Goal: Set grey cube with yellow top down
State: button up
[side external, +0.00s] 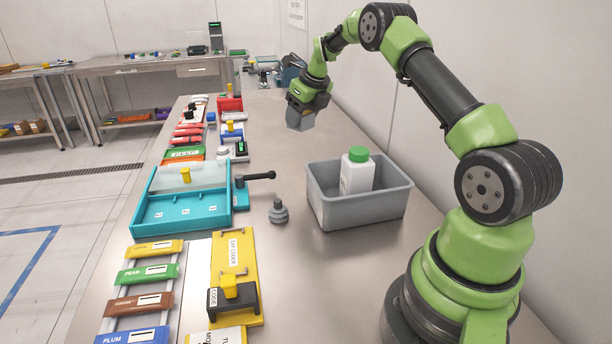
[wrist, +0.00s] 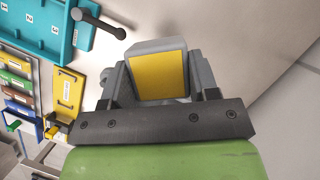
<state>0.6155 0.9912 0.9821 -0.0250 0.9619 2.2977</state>
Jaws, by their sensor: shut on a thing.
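The grey cube with the yellow top (wrist: 158,75) is between the two fingers of my gripper (wrist: 160,88) in the wrist view, its yellow face toward the camera. My gripper is shut on it. In the side external view my gripper (side external: 301,112) hangs over the far part of the steel table, and the grey cube (side external: 297,119) shows at its lower end. The cube appears to be held above the table. Its underside is hidden.
A grey bin (side external: 335,208) with a green-capped white bottle (side external: 357,172) stands at the near right. A teal tray unit (side external: 180,222) with a black lever is at left. A grey knobbed weight (side external: 278,212) stands between. Bare table (side external: 285,160) lies below my gripper.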

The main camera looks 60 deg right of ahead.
jog(key=shift+d+r+m+h, duration=0.1)
jog(key=shift+d+m+h, duration=0.3)
jog(key=shift+d+m, duration=0.7)
send_over(304, 174)
jog(key=s, duration=0.1)
jog(key=shift+m+g, duration=0.3)
jog(key=f, duration=1)
jog(key=shift+s+a+f, duration=0.1)
jog(key=shift+a+f, duration=0.05)
jog(key=shift+a, duration=0.05)
jog(key=shift+f, duration=2.35)
jog(key=shift+f, duration=0.1)
jog(key=o, duration=1)
